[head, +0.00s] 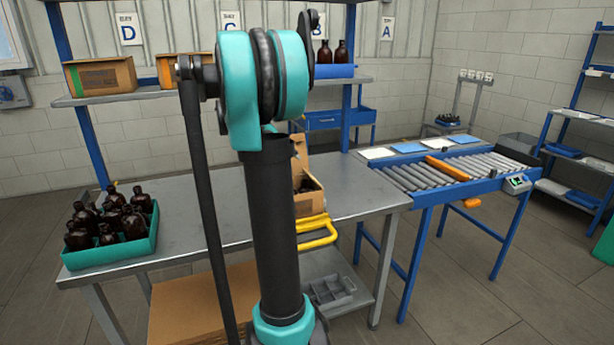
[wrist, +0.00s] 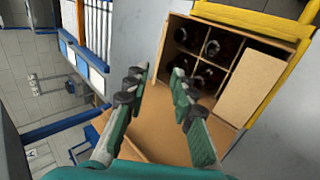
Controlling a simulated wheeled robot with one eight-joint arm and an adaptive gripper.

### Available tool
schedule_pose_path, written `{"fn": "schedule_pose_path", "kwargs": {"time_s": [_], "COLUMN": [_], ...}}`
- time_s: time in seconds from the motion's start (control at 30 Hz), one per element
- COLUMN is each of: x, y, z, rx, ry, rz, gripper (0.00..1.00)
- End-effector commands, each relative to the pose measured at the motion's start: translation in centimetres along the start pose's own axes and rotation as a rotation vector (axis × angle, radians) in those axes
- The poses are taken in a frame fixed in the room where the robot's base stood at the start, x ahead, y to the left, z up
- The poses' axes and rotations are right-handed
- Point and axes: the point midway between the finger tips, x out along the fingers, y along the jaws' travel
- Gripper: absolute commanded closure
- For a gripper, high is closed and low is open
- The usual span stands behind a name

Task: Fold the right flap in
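An open cardboard box (head: 308,197) stands on the grey table, partly hidden behind my arm in the head view. In the wrist view the box (wrist: 178,32) shows inner dividers with several dark bottles (wrist: 212,48) in its cells. One flap (wrist: 250,86) lies over the right part of the opening in that view. Another flap (wrist: 165,132) spreads outward at the near side, below and between my fingers. My gripper (wrist: 157,82) is open and empty, its two fingers apart beside the box opening. Whether a finger touches the flap, I cannot tell. The head view hides my gripper.
A yellow bar (head: 317,231) stands at the table's front edge by the box. A teal crate (head: 110,252) of dark bottles is at the table's left. A roller conveyor (head: 455,168) adjoins on the right. The table (head: 200,205) is clear between crate and box.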

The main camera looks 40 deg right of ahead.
Motion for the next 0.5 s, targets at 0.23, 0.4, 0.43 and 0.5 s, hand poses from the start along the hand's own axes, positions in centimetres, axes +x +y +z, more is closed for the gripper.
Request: {"fn": "schedule_pose_path", "kwargs": {"time_s": [0.23,0.4,0.43,0.5], "x": [5.1,7.8,8.2,9.0], "y": [0.0,0.0,0.0,0.0], "z": [0.1,0.0,0.0,0.1], "rx": [0.002,0.001,0.001,0.002], "ry": [-0.002,-0.001,-0.001,-0.001], "rz": [-0.001,-0.001,-0.001,-0.001], "gripper": [0.75,0.75,0.75,0.75]}}
